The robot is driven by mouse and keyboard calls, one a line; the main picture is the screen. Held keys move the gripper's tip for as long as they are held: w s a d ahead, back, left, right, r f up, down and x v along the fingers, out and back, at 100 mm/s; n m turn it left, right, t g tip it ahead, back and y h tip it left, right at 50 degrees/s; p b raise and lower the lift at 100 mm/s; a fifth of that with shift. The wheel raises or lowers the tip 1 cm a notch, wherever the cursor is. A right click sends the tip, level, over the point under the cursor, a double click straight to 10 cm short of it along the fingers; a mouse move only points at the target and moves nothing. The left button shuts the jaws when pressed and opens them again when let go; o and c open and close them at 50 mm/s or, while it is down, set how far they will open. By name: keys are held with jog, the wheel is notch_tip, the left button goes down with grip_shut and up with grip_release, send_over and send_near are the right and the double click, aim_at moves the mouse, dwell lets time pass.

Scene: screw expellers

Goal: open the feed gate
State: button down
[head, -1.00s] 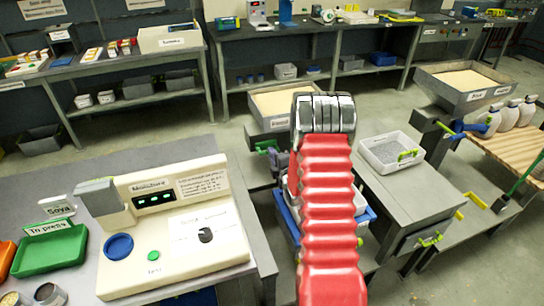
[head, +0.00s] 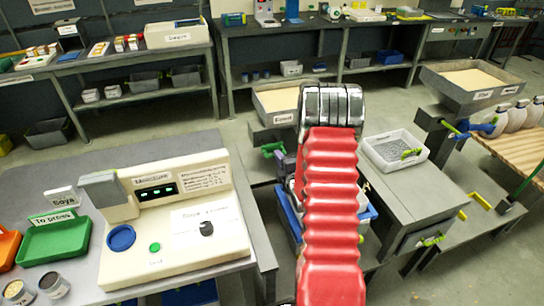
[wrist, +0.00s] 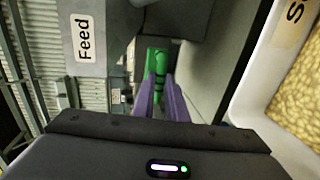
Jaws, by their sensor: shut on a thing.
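The green handle (wrist: 157,68) shows in the wrist view between the purple fingers of my gripper (wrist: 156,92). The fingers are shut on it. A grey surface with a "Feed" label (wrist: 84,38) is at the upper left of that view. In the head view the green handle (head: 272,149) shows below the left hopper (head: 277,98), which holds pale grain. My red-sleeved arm hides most of my gripper there; only a bit of purple shows beside the handle. How far the gate itself is open cannot be told.
A white bin of yellow grains (wrist: 299,105) is close on the right in the wrist view. In the head view, a moisture meter (head: 175,225) stands at the left. A white tray (head: 395,152) and another hopper (head: 470,82) are at the right.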

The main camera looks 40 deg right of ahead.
jog(key=shift+s+f, duration=0.2)
jog(key=c, duration=1.8)
grip_release()
jog(key=shift+r, duration=0.1)
jog(key=shift+o, duration=0.2)
jog(key=v, duration=1.3)
jog(key=shift+s+r, duration=0.1)
jog(key=shift+s, duration=0.2)
jog(key=shift+s, duration=0.1)
